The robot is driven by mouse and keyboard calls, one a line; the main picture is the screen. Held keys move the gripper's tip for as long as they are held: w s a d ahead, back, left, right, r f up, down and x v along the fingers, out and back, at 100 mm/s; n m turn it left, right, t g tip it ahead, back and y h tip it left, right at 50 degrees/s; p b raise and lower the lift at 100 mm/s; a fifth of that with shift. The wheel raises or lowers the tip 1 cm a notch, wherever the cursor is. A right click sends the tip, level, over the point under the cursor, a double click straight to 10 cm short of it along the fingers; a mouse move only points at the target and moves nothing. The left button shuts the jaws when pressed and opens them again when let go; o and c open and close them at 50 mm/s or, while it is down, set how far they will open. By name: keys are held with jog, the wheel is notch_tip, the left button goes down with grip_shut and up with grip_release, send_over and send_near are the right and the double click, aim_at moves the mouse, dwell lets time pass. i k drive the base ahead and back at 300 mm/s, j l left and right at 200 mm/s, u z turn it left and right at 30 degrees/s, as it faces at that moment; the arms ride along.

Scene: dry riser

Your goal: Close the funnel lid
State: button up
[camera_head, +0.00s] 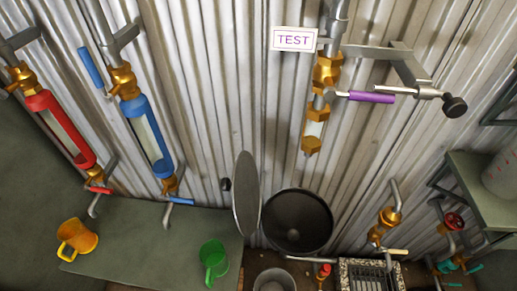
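The funnel (297,222) is a dark round bowl, seen from above at the lower middle, with its mouth open. Its lid (246,195) is a grey disc standing up on edge at the funnel's left rim, so the lid is open. A small black knob (226,184) shows just left of the lid and seems to belong to it. The hinge between lid and funnel cannot be made out. My gripper is not in this view.
A purple lever (371,97) and a black knob (455,106) stick out above right of the funnel. Red (60,130) and blue (148,137) tubes line the left wall. Green (213,261) and orange (77,239) mugs stand on the bench (145,240). A grate (370,275) lies below right.

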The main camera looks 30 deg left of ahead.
aim_at(244, 185)
jog(key=j+u, duration=0.15)
jog(key=j, duration=1.5)
